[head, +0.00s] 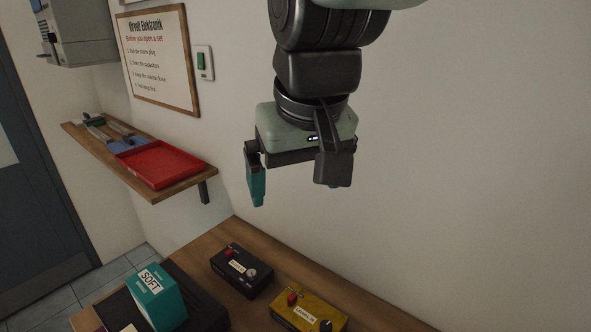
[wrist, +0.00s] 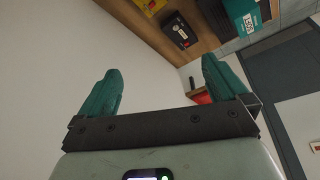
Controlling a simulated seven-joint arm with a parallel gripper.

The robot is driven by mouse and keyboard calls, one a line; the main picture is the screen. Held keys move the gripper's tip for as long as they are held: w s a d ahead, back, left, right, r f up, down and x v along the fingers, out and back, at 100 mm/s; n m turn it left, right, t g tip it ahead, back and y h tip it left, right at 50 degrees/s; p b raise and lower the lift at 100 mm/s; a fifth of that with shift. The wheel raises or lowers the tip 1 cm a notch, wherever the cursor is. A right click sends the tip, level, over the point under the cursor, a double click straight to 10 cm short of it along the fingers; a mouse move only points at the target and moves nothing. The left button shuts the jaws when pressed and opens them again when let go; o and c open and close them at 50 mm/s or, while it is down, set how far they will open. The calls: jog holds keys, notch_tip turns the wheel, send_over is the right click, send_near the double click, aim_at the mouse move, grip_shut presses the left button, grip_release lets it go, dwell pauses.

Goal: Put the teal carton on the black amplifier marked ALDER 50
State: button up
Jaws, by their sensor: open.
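The teal carton (head: 160,304), with a white label reading SOFT, stands at the lower left of the head view. It also shows at the upper right of the wrist view (wrist: 240,8). A dark, flat-topped thing (head: 205,311) lies beside or under it, partly cut off. A small black box (head: 256,280) with a red knob and a white label sits to its right, and in the wrist view (wrist: 179,31). I cannot read its label or confirm which is ALDER 50. My gripper (head: 297,187) is open and empty, high above the bench; its fingers frame the wrist view (wrist: 160,75).
A yellow box (head: 308,314) with a red knob sits right of the black box on the wooden bench (head: 376,318). A wall shelf (head: 178,190) with a red tray (head: 160,164) and tools juts out at the left. Air around my gripper is clear.

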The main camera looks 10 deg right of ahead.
jog(key=s+d+m+t, duration=0.1)
jog(key=s+d+m, duration=0.1)
jog(key=s+d, duration=0.4)
jog(key=s, duration=0.3)
jog(key=shift+d+f+m+t+h, duration=0.2)
jog(key=shift+m+t+h, duration=0.1)
dwell(0.5)
